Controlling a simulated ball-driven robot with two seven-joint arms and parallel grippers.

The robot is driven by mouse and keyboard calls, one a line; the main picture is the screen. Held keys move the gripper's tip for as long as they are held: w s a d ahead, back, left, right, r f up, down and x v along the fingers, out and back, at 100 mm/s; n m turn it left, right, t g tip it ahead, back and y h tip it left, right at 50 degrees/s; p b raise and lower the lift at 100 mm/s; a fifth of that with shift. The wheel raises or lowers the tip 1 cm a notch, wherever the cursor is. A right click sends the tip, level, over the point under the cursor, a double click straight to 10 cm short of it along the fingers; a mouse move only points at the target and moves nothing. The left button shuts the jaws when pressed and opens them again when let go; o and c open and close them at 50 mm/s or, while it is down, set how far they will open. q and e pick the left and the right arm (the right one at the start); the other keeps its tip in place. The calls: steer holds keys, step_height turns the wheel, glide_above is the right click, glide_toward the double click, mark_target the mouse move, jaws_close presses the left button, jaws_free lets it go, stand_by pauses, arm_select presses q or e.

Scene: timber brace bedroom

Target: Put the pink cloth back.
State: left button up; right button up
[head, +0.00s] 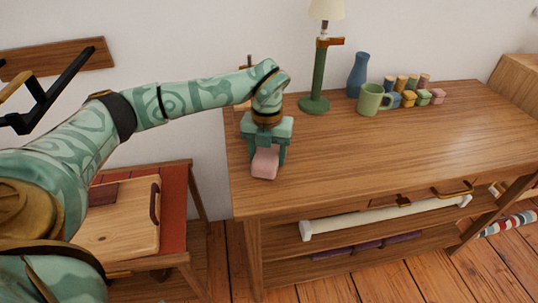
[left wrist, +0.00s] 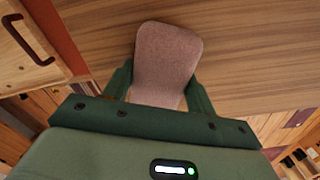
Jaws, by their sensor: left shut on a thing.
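The pink cloth (head: 265,162) is a small folded pad at the left end of the wooden dresser top (head: 400,150). My left gripper (head: 267,148) points down over the dresser and is shut on the cloth. In the left wrist view, the cloth (left wrist: 168,60) sits between the two green fingers (left wrist: 160,92) and sticks out beyond them. I cannot tell whether the cloth touches the dresser top. My right gripper is not in view.
A green lamp (head: 319,80), a blue vase (head: 357,75), a green mug (head: 372,99) and several small coloured blocks (head: 409,98) stand along the dresser's back. The front of the top is clear. A wooden board (head: 120,222) lies on a red-topped stand at left.

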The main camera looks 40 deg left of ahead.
mark_target(268, 151)
arm_select(q)
steer(key=o, duration=0.9)
steer(key=shift+f, duration=0.15)
steer(key=shift+r, duration=0.25)
step_height(268, 151, up, 6)
steer(key=p, duration=0.3)
steer(key=shift+f, duration=0.1)
step_height(268, 151, up, 6)
steer(key=p, duration=0.3)
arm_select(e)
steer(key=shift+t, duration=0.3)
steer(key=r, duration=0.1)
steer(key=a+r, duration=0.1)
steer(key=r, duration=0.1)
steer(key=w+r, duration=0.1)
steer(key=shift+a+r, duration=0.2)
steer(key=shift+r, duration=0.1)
